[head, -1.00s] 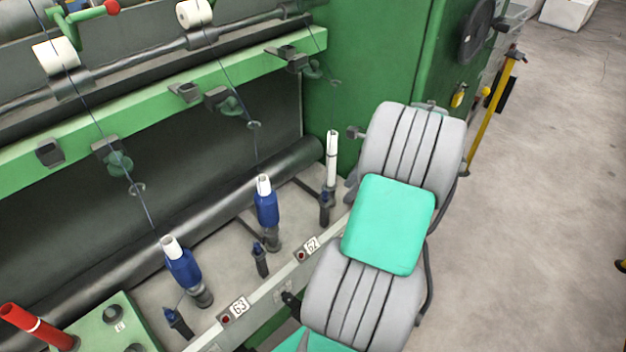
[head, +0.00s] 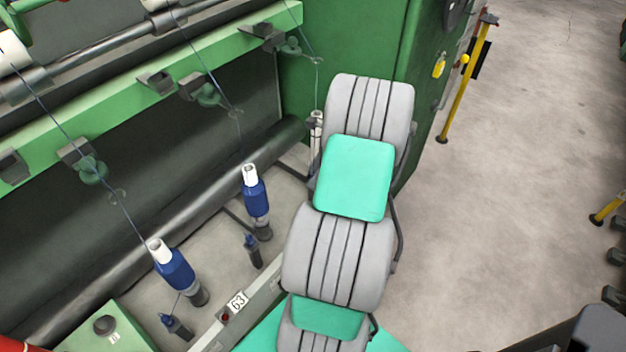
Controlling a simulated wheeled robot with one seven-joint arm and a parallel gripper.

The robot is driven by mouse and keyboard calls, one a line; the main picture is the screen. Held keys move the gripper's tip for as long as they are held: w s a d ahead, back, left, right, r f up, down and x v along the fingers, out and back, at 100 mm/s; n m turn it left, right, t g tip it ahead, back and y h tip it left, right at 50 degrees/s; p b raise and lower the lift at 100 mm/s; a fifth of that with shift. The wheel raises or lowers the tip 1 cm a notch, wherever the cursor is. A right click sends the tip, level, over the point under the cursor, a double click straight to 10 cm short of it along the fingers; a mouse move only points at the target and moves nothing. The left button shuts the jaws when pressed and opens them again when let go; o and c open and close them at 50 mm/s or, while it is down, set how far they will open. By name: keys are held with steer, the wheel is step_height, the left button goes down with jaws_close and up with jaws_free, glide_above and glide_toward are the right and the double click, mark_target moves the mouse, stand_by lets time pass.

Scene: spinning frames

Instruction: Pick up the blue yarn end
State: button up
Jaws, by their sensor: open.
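A thin dark blue yarn (head: 306,33) runs down from the top of the machine to a small ring guide (head: 318,60) at the right end of the green rail. It appears to drop from the ring toward a white tube (head: 317,130) that shows no blue winding. Its loose end is too fine to make out. Two blue yarn bobbins on white tubes, one at the middle (head: 256,203) and one at the left (head: 176,270), stand farther left with threads running up from them. My grey and teal arm reaches up the middle. My gripper does not show.
The green rail (head: 130,108) with dark guides crosses above the bobbins. A dark roller (head: 180,232) lies behind them. A pale front rail with label 63 (head: 237,301) runs below. A green machine cabinet (head: 345,45) stands behind my arm. Open floor (head: 520,190) lies right, with yellow posts (head: 462,85).

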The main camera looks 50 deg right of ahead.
jaws_close()
stand_by(0.3)
